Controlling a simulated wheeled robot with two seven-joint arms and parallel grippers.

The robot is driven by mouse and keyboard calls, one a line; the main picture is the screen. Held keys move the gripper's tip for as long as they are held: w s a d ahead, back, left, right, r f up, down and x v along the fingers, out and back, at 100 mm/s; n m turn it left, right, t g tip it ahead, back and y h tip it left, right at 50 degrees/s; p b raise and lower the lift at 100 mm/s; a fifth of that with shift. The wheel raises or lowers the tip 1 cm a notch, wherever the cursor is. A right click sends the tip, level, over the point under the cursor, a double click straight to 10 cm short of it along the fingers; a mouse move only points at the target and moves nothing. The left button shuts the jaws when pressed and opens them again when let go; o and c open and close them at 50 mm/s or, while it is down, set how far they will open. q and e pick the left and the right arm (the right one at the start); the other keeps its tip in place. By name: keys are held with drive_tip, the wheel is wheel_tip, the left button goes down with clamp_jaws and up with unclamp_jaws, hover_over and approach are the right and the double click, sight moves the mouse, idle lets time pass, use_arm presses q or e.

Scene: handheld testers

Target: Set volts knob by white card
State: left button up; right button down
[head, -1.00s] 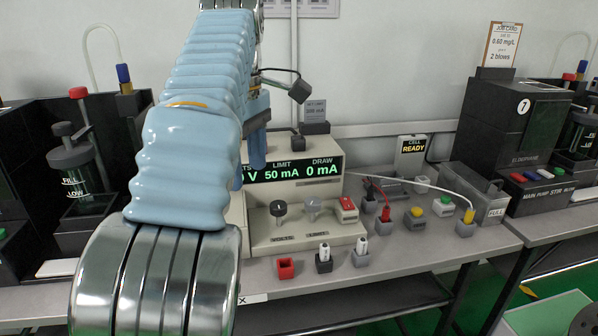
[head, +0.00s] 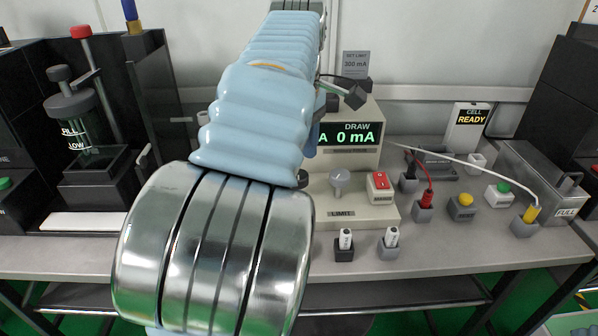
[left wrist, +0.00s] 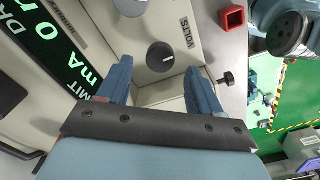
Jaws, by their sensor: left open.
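The volts knob (left wrist: 160,57) is dark and round with a pale pointer mark, on the beige power supply beside its VOLTS label (left wrist: 186,33). In the head view only a dark edge of it (head: 302,178) shows past my left arm. My left gripper (left wrist: 158,72) is open and empty, its two blue fingers on either side of the knob in the wrist picture; I cannot tell how far short of it they are. In the head view my arm hides most of this gripper. I cannot make out a white card for volts. A grey card (head: 356,64) reads SET LIMIT 300 mA.
The limit knob (head: 340,180) and a red switch (head: 380,184) are right of the volts knob. The display (head: 350,135) reads DRAW 0 mA. White-topped plugs (head: 345,240) stand in front. A red socket (left wrist: 232,18) is near the volts knob. A CELL READY sign (head: 470,122) stands right.

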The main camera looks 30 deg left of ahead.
use_arm(q)
drive_tip(key=shift+f, duration=1.55)
drive_tip(key=shift+c, duration=0.4)
drive_tip(key=c, duration=1)
